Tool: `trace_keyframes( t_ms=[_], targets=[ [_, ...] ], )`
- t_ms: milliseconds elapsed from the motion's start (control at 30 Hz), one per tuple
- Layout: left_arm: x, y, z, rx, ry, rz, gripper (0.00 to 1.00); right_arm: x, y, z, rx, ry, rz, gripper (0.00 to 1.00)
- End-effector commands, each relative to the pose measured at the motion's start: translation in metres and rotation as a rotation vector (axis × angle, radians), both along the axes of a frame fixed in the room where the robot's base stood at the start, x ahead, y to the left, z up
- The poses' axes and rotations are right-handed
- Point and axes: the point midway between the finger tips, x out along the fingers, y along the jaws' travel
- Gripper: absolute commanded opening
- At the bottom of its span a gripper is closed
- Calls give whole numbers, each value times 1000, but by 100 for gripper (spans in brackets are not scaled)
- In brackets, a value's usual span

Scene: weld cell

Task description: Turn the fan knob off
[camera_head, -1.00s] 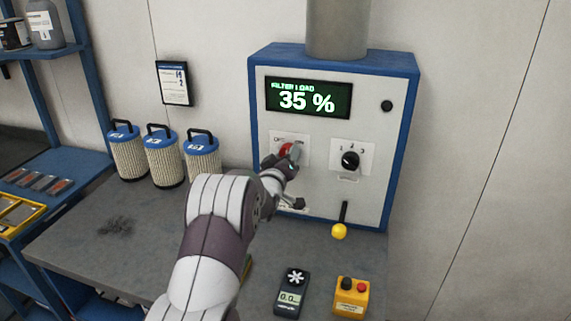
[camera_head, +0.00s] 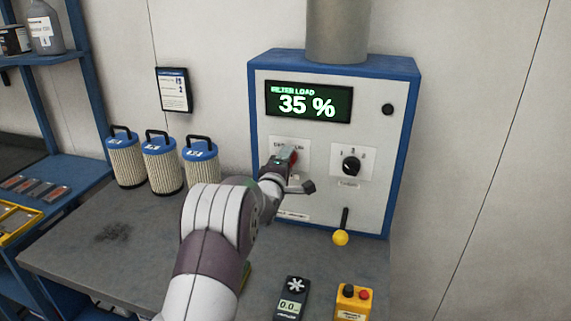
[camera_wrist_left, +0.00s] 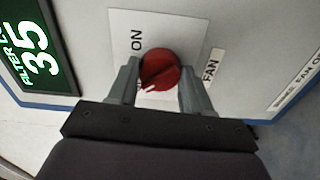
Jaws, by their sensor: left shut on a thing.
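The red fan knob (camera_head: 294,157) is on the white cabinet front, partly hidden by my left gripper (camera_head: 282,161). In the left wrist view, the red knob (camera_wrist_left: 160,70) is between the two fingers of my left gripper (camera_wrist_left: 160,85), which is shut on it. A white mark shows at the knob's lower left edge, away from the word ON and on the side where the left finger covers the plate. The FAN label (camera_wrist_left: 211,66) is beside the right finger. My right gripper is not in view.
The cabinet (camera_head: 390,150) has a "35 %" display (camera_head: 308,102), a black selector knob (camera_head: 351,165) and a yellow-tipped lever (camera_head: 341,237). A meter (camera_head: 291,298) and a yellow button box (camera_head: 353,301) are on the bench. Filters (camera_head: 163,163) are at left.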

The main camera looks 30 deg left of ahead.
Motion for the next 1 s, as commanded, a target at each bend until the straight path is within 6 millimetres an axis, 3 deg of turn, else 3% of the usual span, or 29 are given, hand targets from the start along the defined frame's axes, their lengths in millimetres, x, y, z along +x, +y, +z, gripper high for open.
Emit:
trace_keyframes(
  t_ms=[767, 800, 833, 867, 1000],
  targets=[
    [0, -1, 1, -89, -23, -2, 19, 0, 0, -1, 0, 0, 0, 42],
    [0, -1, 1, -89, -23, -2, 59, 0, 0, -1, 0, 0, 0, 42],
    [0, -1, 1, -89, -23, -2, 69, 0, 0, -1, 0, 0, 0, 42],
    [0, -1, 1, -89, -23, -1, 75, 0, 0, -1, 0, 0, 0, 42],
    [0, 0, 1, -89, -22, -1, 75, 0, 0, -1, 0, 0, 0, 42]
  ],
)
